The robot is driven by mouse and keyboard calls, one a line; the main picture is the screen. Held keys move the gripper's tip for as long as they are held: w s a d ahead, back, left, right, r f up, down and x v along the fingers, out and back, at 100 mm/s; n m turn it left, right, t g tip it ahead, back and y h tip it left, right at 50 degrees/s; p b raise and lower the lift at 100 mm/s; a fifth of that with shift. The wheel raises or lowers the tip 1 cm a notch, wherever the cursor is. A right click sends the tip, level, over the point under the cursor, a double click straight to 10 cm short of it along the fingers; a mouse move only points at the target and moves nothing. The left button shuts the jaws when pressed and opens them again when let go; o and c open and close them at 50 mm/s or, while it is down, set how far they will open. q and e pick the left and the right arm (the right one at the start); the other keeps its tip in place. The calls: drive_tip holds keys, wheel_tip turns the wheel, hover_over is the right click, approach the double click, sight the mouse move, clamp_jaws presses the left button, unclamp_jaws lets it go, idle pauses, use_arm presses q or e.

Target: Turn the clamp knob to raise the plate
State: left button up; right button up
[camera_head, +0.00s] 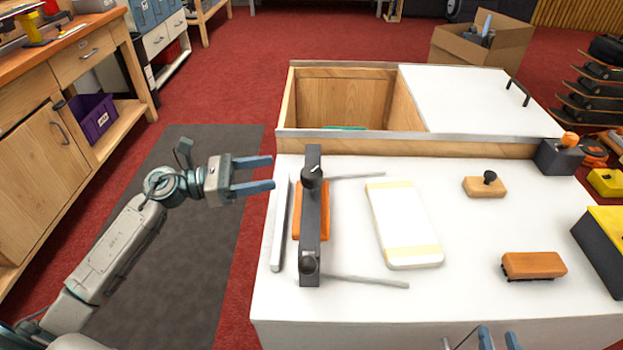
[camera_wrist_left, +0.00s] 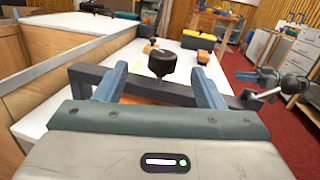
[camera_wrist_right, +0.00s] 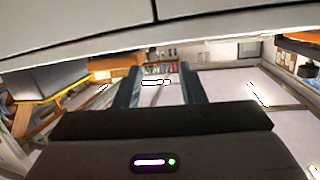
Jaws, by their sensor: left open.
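The clamp is a dark beam (camera_head: 311,225) on the left part of the white bench, with an orange block (camera_head: 325,212) beneath it. A black knob (camera_head: 312,177) stands at its far end and another black knob (camera_head: 309,264) at its near end. My left gripper (camera_head: 271,172) is open and empty, just left of the far knob and pointing at it. In the left wrist view a black knob (camera_wrist_left: 162,64) shows ahead, between the spread fingers, not touched. My right gripper (camera_head: 498,337) is open and empty, low at the bench's front; its fingers also show apart in the right wrist view (camera_wrist_right: 162,75).
A pale pad (camera_head: 400,222) lies right of the clamp, near two thin grey rods (camera_head: 365,281). A small knobbed block (camera_head: 485,187) and orange brush (camera_head: 533,264) lie farther right. Behind are an open compartment (camera_head: 345,95) and a white lid (camera_head: 470,98).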

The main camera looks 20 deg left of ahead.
sight(312, 172)
use_arm(q)
drive_tip(key=shift+m+g, duration=0.6)
drive_tip(key=shift+m, duration=0.1)
drive_tip(key=x, duration=0.7)
drive_tip(key=f+p+x, duration=0.1)
drive_tip(key=x, duration=0.2)
drive_tip(key=shift+d, duration=0.3)
use_arm(e)
drive_tip(key=s+f+g, duration=0.3)
drive_tip(key=s+f, duration=0.1)
drive_tip(key=f, duration=0.1)
drive_tip(key=shift+a+g, duration=0.3)
drive_tip(key=shift+a, duration=0.1)
use_arm(q)
drive_tip(key=c, duration=1)
drive_tip(key=shift+o, duration=0.2)
